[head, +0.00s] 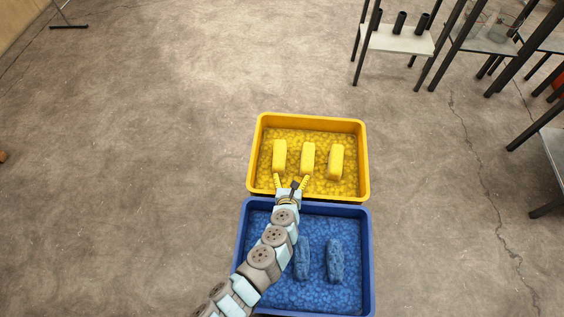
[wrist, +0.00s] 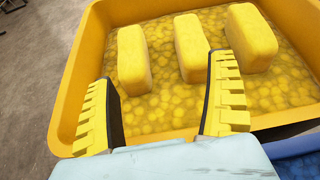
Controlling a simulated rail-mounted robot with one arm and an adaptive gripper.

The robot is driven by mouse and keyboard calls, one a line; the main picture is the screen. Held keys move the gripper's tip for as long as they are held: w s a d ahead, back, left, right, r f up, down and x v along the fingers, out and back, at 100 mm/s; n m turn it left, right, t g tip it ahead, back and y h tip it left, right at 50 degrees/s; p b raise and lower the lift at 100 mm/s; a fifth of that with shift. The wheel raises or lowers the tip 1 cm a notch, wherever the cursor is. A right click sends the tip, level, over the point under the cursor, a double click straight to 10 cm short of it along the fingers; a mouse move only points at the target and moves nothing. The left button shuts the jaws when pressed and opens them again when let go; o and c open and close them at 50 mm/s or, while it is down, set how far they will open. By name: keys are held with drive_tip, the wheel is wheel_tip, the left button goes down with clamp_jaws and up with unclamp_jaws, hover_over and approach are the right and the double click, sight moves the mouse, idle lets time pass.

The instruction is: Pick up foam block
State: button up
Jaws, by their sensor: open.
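Three yellow foam blocks stand in a row in the yellow tray (head: 363,160): the left one (head: 279,157), the middle one (head: 307,158) and the right one (head: 336,162). In the wrist view the left block (wrist: 133,58), middle block (wrist: 191,47) and right block (wrist: 251,38) lie ahead of my fingers. My gripper (head: 291,182) is open and empty over the near edge of the yellow tray. It also shows in the wrist view (wrist: 165,100), its fingers spread wide. The left and middle blocks appear ahead of the gap between the fingers; no finger visibly touches a block.
A blue tray (head: 368,260) sits just in front of the yellow one, with blue blocks (head: 334,260) (head: 302,258) in it; my arm covers its left part. Shelves and tables (head: 398,40) stand at the upper right.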

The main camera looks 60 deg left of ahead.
drive_tip(key=shift+g+y, duration=0.6)
drive_tip(key=shift+g, duration=0.1)
drive_tip(key=shift+w+a+f+b, duration=0.3)
drive_tip(key=shift+a+f+b, duration=0.6)
drive_tip(key=shift+a, duration=1.15)
drive_tip(key=shift+w+a+f+b, duration=0.3)
drive_tip(key=shift+a+f+b, duration=0.5)
drive_tip(key=shift+a, duration=1.2)
drive_tip(key=shift+w+a+f+b, duration=0.3)
drive_tip(key=shift+a+f+b, duration=0.6)
drive_tip(key=shift+a, duration=1.15)
drive_tip(key=shift+w+a+f, duration=0.15)
drive_tip(key=shift+w+a, duration=0.2)
drive_tip(key=shift+a, duration=0.05)
drive_tip(key=shift+w+a+f+b, duration=0.15)
drive_tip(key=shift+a+f+b, duration=0.25)
drive_tip(key=shift+a+b, duration=0.2)
drive_tip(key=shift+b+x, duration=0.95)
drive_tip(key=shift+x, duration=0.25)
drive_tip(key=shift+w+a+f+b, duration=0.1)
drive_tip(key=shift+w+a+b, duration=0.35)
drive_tip(key=shift+a, duration=0.15)
drive_tip(key=c, duration=1.3)
